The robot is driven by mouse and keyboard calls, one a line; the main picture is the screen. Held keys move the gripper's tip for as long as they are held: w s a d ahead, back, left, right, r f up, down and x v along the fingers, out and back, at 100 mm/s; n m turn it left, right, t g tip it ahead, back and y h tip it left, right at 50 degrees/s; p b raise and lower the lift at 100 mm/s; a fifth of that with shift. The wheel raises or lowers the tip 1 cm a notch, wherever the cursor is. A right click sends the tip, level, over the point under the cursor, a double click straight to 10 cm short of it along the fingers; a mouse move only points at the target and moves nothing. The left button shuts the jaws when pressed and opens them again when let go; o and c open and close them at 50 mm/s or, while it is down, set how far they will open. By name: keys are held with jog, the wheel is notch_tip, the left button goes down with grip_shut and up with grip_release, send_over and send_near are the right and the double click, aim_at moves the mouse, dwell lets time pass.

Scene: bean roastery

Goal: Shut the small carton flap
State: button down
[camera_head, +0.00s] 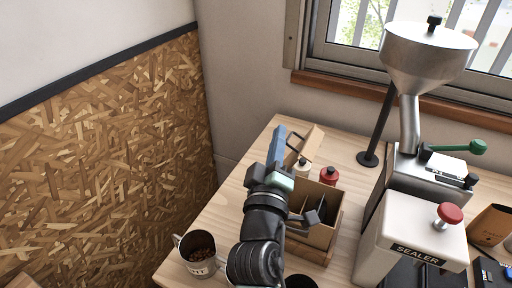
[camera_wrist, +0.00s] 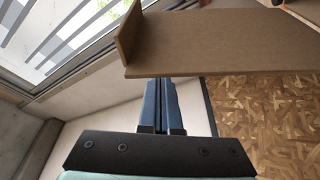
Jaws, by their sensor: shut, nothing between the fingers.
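The small carton (camera_head: 322,233) is an open brown cardboard box on the wooden counter. Its flap (camera_head: 312,142) stands up at the far side, raised and open. In the wrist view the flap (camera_wrist: 220,42) is a broad brown panel with a short upturned lip at its left end. My gripper (camera_head: 279,131) is shut and empty, its blue fingers just left of the flap in the head view. In the wrist view my fingers (camera_wrist: 161,82) end at the panel's lower edge. I cannot tell whether they touch it.
Bottles with a red cap (camera_head: 329,175) and a pale cap (camera_head: 302,165) stand by the carton. A mug of beans (camera_head: 199,257) is at the front left. A white sealer (camera_head: 420,235) and a metal grinder (camera_head: 428,50) stand to the right. The counter's far left is clear.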

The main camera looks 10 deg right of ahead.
jog(key=s+d+f+m+h+b, duration=0.4)
jog(key=s+d+f+m+b, duration=0.3)
jog(key=b, duration=1.2)
jog(key=shift+s+d+f+m+h+b, duration=0.3)
jog(key=shift+d+f+m, duration=1.3)
jog(key=shift+m, duration=0.7)
jog(key=shift+d+r, duration=0.1)
notch_tip(320, 180, up, 10)
jog(key=p, duration=0.3)
jog(key=s+a+r+n+t+y, duration=0.2)
jog(key=s+a+r+t+y, duration=0.3)
jog(key=a+r, duration=0.5)
jog(key=s+a+r+n+t+y, duration=0.2)
jog(key=s+a+r+t+y, duration=0.25)
jog(key=a+r+y, duration=0.55)
notch_tip(320, 180, up, 17)
jog(key=a+h+p, duration=0.2)
jog(key=h+p, duration=0.1)
jog(key=p, duration=1.6)
jog(key=shift+s+f+g, duration=0.15)
jog(key=shift+s+g, duration=0.15)
jog(key=shift+g, duration=0.05)
